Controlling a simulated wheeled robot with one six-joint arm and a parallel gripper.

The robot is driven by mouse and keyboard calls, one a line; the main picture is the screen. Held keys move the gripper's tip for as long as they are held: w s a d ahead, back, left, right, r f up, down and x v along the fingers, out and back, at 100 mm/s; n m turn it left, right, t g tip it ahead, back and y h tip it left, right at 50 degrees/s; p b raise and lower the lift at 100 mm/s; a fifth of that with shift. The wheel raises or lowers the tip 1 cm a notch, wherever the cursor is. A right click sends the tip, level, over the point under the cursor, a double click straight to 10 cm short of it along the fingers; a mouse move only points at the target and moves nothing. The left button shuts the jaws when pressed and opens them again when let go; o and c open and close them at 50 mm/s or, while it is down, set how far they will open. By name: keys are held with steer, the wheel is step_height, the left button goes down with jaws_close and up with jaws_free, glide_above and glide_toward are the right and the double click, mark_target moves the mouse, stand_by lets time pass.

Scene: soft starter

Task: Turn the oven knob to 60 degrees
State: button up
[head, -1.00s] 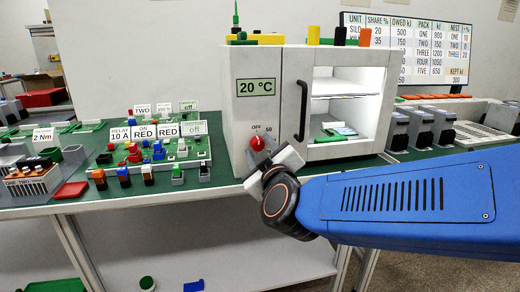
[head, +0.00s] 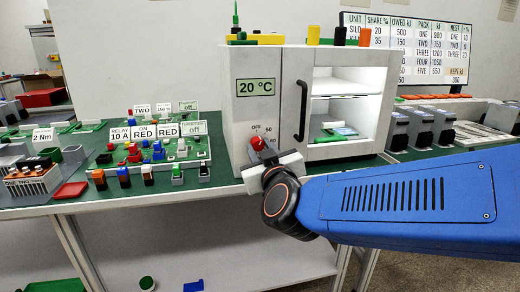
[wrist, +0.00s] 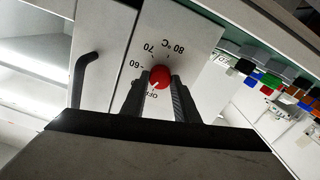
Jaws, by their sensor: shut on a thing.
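The oven (head: 262,95) is a white box with a small display (head: 256,87) reading 20 °C. Its red knob (head: 258,143) is low on the front panel, below an OFF mark; it also shows in the wrist view (wrist: 160,76), with 60, 70 and 80 marks around it. My gripper (wrist: 158,88) is shut on the knob, one finger on each side. In the head view my gripper hides the lower part of the knob. I cannot tell which mark the knob points to.
The black door handle (head: 302,110) is just right of the knob. The lit chamber (head: 345,100) holds a green and white item. Left on the green table (head: 105,195) are several coloured blocks and label cards. Grey units (head: 398,130) stand to the right.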

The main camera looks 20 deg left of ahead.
steer(key=m, duration=1.2)
steer(key=shift+d+f+m, duration=0.1)
steer(key=shift+m, duration=0.3)
stand_by(0.3)
steer(key=o, duration=1.1)
steer(key=shift+c, duration=0.2)
steer(key=v, duration=1.7)
steer(key=shift+d, duration=0.25)
